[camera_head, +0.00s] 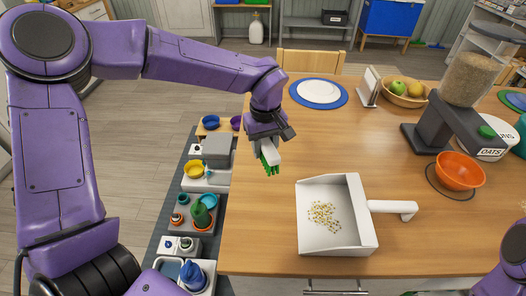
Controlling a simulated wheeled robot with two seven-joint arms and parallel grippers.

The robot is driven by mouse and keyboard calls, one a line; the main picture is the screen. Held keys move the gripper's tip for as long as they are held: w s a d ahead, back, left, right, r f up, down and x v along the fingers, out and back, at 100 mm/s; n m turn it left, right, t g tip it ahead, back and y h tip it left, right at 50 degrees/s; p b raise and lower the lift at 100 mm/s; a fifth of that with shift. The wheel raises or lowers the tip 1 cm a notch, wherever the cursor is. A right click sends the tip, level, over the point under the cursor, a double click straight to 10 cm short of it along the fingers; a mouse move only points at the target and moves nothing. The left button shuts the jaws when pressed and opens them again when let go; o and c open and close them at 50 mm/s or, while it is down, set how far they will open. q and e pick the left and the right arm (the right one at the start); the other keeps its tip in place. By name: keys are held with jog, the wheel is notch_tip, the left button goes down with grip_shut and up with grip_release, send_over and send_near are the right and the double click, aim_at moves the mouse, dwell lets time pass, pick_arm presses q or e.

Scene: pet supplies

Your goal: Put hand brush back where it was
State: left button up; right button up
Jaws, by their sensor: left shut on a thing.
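My left gripper (266,140) is shut on the hand brush (269,160). The brush's green bristles point down, and its body is largely hidden by the gripper. It is held over the left edge of the wooden table; whether it touches the table I cannot tell. A white dustpan (362,244) with its handle to the right lies on the table, to the lower right of the brush. Small pale yellow crumbs (323,216) lie in the pan. Part of my right arm shows at the lower right corner; its gripper is out of view.
A blue-rimmed plate (339,102), a fruit bowl (388,99), an oats dispenser (453,130) and an orange bowl (460,170) stand on the table (270,240). A low rack of bowls and pots (188,210) stands left. The tabletop around the dustpan is clear.

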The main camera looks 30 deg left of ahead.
pick_arm(q)
jog(key=w+f, duration=0.2)
jog(key=w+a+f, duration=0.1)
jog(key=w+f, duration=0.1)
jog(key=w+a+f+p, duration=0.1)
jog(key=f, duration=0.1)
jog(key=shift+w+a, duration=0.1)
jog(key=shift+w, duration=0.3)
jog(key=shift+w+a+f, duration=0.1)
jog(key=shift+a+f, duration=0.05)
jog(key=shift+f, duration=0.1)
jog(key=shift+a+f, duration=0.2)
jog(key=shift+a, duration=0.05)
jog(key=shift+s+f+p, duration=0.2)
jog(key=shift+f, duration=0.45)
jog(key=shift+s+f+p, duration=0.15)
jog(key=shift+f+p, duration=0.05)
jog(key=shift+f, duration=0.4)
jog(key=shift+w+f, duration=0.35)
jog(key=shift+f, duration=0.05)
jog(key=shift+s, duration=0.1)
jog(key=o, duration=1.2)
jog(key=shift+s, duration=0.1)
jog(key=shift+c, duration=0.2)
pick_arm(e)
jog(key=shift+w+r, duration=0.6)
jog(key=shift+r, duration=0.25)
